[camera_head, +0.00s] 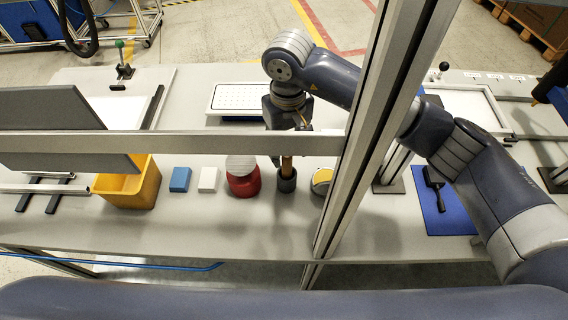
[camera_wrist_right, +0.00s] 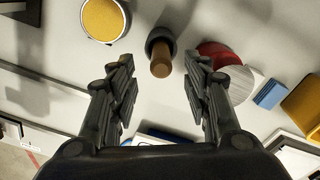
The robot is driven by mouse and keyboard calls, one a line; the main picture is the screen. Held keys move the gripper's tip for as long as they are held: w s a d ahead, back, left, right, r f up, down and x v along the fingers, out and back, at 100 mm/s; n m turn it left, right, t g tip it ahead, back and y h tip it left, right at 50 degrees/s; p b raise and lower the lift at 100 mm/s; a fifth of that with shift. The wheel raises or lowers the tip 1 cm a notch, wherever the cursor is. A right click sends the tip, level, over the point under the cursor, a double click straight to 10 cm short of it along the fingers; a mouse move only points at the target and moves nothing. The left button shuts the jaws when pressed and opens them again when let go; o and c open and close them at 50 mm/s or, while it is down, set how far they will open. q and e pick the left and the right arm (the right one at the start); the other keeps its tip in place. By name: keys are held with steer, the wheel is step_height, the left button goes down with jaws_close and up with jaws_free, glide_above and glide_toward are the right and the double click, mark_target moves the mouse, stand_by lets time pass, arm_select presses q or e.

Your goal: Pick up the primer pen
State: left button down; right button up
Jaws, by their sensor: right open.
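The primer pen, seemingly the brown cylinder (camera_head: 286,166), stands upright in a dark round holder (camera_head: 286,184) on the table. In the right wrist view the pen (camera_wrist_right: 161,64) points towards the camera from its holder (camera_wrist_right: 159,37). My right gripper (camera_head: 287,122) is above the pen, partly hidden behind a horizontal frame bar in the head view. In the wrist view my right gripper (camera_wrist_right: 158,76) has its fingers spread and empty, with the pen between and beyond the tips. My left gripper is not in view.
A red container with a grey lid (camera_head: 243,179) stands just left of the holder, and a yellow-topped round tin (camera_head: 321,181) right. Blue (camera_head: 180,179) and white (camera_head: 208,179) blocks and a yellow bin (camera_head: 129,188) lie further left. Frame bars (camera_head: 369,135) cross in front.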

mark_target(287, 165)
steer(key=shift+f, duration=0.9)
steer(key=shift+f+p, duration=0.2)
steer(key=shift+p, duration=0.1)
step_height(287, 165, down, 4)
steer(key=p, duration=0.3)
steer(key=shift+s+f, duration=0.15)
steer(key=shift+f, duration=0.3)
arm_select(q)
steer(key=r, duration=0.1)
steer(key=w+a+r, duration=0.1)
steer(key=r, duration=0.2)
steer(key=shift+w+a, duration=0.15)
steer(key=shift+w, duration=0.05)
arm_select(e)
steer(key=shift+f, duration=0.15)
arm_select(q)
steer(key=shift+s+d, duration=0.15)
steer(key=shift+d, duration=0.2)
arm_select(e)
jaws_close()
